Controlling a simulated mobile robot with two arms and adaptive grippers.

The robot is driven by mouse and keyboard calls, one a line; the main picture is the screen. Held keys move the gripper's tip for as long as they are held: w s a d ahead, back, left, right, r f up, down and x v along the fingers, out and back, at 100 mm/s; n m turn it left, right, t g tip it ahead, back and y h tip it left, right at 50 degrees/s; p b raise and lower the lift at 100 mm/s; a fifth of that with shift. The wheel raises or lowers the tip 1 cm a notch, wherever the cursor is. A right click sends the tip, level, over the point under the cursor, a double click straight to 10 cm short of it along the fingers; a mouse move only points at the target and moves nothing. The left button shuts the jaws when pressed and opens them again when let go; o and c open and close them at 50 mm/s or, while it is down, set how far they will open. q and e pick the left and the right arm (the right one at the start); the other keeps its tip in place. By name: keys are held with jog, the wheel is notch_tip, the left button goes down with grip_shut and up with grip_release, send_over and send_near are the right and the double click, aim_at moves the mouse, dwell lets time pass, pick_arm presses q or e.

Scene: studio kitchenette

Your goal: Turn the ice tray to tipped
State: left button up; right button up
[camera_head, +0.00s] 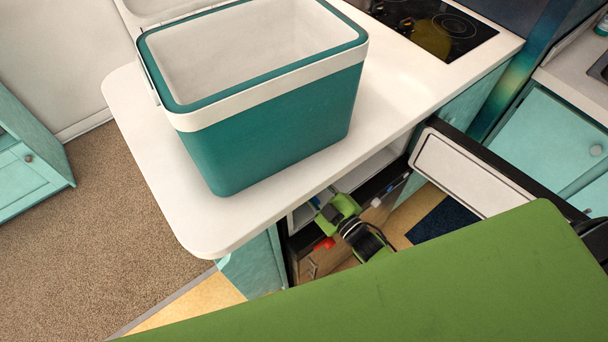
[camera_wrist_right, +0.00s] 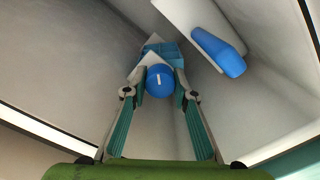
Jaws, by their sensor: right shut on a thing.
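In the right wrist view, a round blue knob (camera_wrist_right: 160,88) with a short white mark sits between the fingertips of my right gripper (camera_wrist_right: 159,76). The fingers are shut on its sides. Behind the knob is a blue tray-like body (camera_wrist_right: 168,54), which I take to be the ice tray; the knob and fingers hide part of it. Its exact tilt is hard to judge. In the head view, green and black links of my arm reach into the open compartment under the counter, and the fingertips are hidden. My left gripper is not in view.
A teal cooler (camera_head: 275,125) stands on the white counter (camera_head: 185,215) above the compartment. An open door (camera_head: 465,175) stands to its right. A second blue object (camera_wrist_right: 218,52) is beside the knob. Grey walls close in around the gripper.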

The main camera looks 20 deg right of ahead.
jog(key=shift+m, duration=1.9)
jog(key=o, duration=1.1)
jog(key=v, duration=1.2)
